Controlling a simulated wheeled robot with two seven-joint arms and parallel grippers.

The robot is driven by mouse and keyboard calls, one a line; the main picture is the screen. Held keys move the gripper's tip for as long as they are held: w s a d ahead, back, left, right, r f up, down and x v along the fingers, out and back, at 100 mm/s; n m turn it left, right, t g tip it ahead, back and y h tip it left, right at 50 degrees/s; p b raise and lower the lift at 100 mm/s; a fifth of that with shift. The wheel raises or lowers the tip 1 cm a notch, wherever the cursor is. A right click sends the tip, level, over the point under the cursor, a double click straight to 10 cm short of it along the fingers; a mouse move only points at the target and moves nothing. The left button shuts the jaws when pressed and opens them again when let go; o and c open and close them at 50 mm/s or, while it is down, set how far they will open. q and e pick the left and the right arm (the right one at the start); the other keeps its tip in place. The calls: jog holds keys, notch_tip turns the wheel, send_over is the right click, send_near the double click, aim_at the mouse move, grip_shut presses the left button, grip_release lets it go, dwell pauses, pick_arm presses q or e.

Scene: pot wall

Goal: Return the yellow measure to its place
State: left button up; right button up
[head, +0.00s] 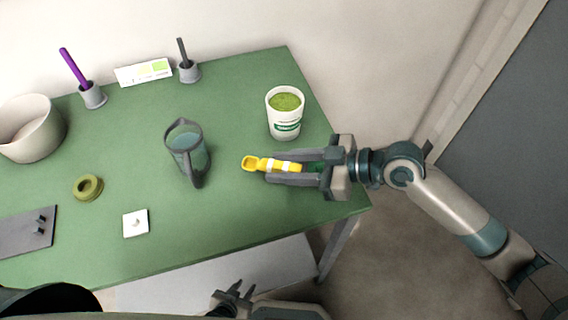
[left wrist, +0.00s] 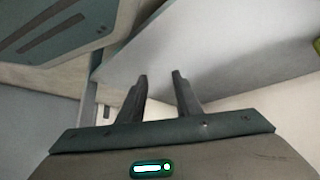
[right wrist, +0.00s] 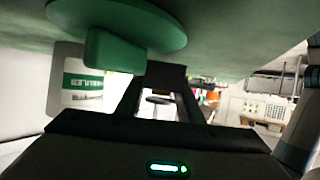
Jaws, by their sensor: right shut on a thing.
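The yellow measure (head: 250,162) has a small scoop end and pale bands on its handle. It shows in the head view at the table's right side, its scoop end pointing left. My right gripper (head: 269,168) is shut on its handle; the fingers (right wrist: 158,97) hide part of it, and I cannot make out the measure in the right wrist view. A white tub with green contents (head: 284,125) stands behind the gripper; its green label shows in the right wrist view (right wrist: 84,82). My left gripper (head: 236,291) is open and empty below the table's front edge; its fingers (left wrist: 160,78) are apart.
A dark-handled jug (head: 186,150) stands left of the measure. A green disc with a block (right wrist: 118,40) is close to the right gripper. A white square plate (head: 135,223), an olive ring (head: 88,188) and a pale pot (head: 30,128) stand further left. The front-right table is clear.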

pick_arm(q)
jog(key=shift+a, duration=0.2)
jog(key=shift+w+f, duration=0.1)
jog(key=shift+w, duration=0.05)
pick_arm(e)
jog(key=shift+f, duration=0.15)
dwell(0.8)
pick_arm(q)
jog(key=shift+w+f, duration=0.1)
pick_arm(e)
jog(key=shift+f, duration=0.15)
